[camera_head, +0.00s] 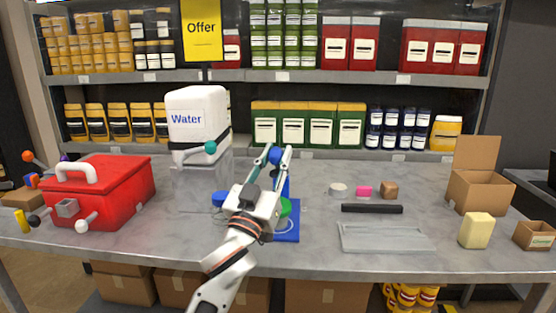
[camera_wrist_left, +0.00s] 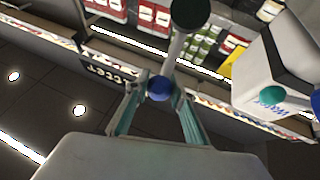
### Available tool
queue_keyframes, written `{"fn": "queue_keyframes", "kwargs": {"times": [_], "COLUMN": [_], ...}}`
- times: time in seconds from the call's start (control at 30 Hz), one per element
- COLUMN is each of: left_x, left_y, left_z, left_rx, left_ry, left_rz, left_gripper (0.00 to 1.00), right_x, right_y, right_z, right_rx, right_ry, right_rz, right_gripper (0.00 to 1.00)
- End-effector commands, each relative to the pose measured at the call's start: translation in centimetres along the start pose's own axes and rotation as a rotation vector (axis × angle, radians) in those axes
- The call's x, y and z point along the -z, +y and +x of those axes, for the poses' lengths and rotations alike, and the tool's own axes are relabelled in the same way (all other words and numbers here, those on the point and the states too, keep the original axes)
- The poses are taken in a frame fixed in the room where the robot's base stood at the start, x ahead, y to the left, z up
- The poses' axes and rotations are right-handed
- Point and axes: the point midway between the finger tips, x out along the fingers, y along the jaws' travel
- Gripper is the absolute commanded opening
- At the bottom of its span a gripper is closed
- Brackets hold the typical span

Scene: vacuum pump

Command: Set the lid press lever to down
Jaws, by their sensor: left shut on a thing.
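The blue vacuum pump device stands mid-table, with a flat blue base (camera_head: 289,236) and a blue upright (camera_head: 286,187) partly hidden behind my left arm. A round blue knob (camera_head: 275,156), seemingly the lid press lever's end, sits high above the base. My left gripper (camera_head: 276,152) is shut on this knob. The left wrist view shows the blue knob (camera_wrist_left: 160,88) between the two teal fingers, with a grey rod (camera_wrist_left: 176,52) beyond it ending in a dark ball. A green part (camera_head: 285,207) sits low beside my wrist. The lever's pivot is hidden. My right gripper is out of view.
A white water container (camera_head: 197,118) with a teal-ended lever (camera_head: 210,147) stands behind left. A red toolbox (camera_head: 101,190) is at left. A black bar (camera_head: 372,209), a grey tray (camera_head: 383,238) and boxes lie at right. Stocked shelves close off the back.

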Motion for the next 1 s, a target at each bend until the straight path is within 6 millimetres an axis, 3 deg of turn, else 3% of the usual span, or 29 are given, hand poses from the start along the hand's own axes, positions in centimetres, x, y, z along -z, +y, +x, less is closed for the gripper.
{"fn": "queue_keyframes", "kwargs": {"times": [0.03,0.17,0.5,0.87,0.9,0.97,1.0], "left_x": [-1.7,-1.8,-1.4,-1.1,-1.1,-1.1,-1.0], "left_y": [0.0,0.1,0.3,0.3,0.3,0.4,0.4], "left_z": [-0.8,-1.5,-2.1,-2.1,-2.0,-2.0,-2.0], "left_rx": [0.001,-0.003,-0.009,-0.01,-0.01,-0.011,-0.011], "left_ry": [0.003,0.045,0.1,0.106,0.106,0.107,0.107], "left_rz": [0.0,0.012,0.029,0.03,0.03,0.03,0.03], "left_gripper": [0.0,0.0,0.0,0.0,0.26,0.41,0.41], "right_x": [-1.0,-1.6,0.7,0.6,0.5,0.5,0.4], "right_y": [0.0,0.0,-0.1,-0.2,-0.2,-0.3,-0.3], "right_z": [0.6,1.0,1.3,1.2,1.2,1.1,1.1], "right_rx": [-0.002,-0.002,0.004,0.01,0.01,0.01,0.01], "right_ry": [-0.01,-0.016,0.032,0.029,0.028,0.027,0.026], "right_rz": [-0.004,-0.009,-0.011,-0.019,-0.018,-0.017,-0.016], "right_gripper": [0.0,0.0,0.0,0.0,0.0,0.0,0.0]}}
